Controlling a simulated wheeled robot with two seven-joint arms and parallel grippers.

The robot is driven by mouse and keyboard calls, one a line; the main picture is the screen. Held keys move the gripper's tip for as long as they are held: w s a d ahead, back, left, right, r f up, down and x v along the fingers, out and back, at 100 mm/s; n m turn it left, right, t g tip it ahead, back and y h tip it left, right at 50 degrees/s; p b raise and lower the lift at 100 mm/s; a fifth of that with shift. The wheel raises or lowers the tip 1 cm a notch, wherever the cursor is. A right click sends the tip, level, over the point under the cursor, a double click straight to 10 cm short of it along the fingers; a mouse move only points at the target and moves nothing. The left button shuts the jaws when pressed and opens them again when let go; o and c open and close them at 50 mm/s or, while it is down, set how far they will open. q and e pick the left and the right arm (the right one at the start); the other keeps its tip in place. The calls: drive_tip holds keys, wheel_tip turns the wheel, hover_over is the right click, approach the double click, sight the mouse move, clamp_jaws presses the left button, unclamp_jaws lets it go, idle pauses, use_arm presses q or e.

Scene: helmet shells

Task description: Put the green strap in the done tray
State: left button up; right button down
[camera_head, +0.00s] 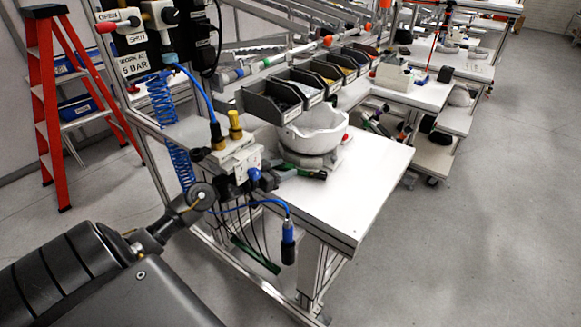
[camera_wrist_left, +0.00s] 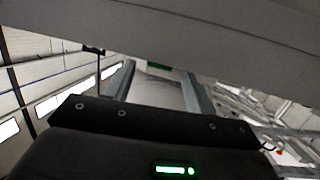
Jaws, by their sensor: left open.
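A long dark green strip (camera_head: 255,255) slants below the near edge of the workbench, among hanging black cables. It may be the green strap, but I cannot tell for sure. A smaller green and black item (camera_head: 312,173) lies on the worktop in front of a white helmet shell (camera_head: 313,130). My left arm comes in from the lower left. In the left wrist view my left gripper (camera_wrist_left: 160,76) has its two grey fingers apart. A small green patch (camera_wrist_left: 158,67) shows between the fingertips; I cannot tell what it is. I cannot make out a done tray. My right gripper is out of view.
Grey bins (camera_head: 271,97) line the back of the white worktop (camera_head: 345,195). A valve block (camera_head: 232,160) with blue hoses and a hanging blue connector (camera_head: 288,240) stand close to my arm. A red ladder (camera_head: 45,110) is at left. Floor at right is clear.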

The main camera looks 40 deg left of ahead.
use_arm(q)
drive_tip(key=shift+x, duration=1.05)
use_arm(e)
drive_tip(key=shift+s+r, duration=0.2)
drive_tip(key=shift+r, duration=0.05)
use_arm(q)
drive_tip(key=c, duration=1)
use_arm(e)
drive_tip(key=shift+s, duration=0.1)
use_arm(q)
drive_tip(key=shift+c, duration=0.2)
drive_tip(key=shift+r, duration=0.15)
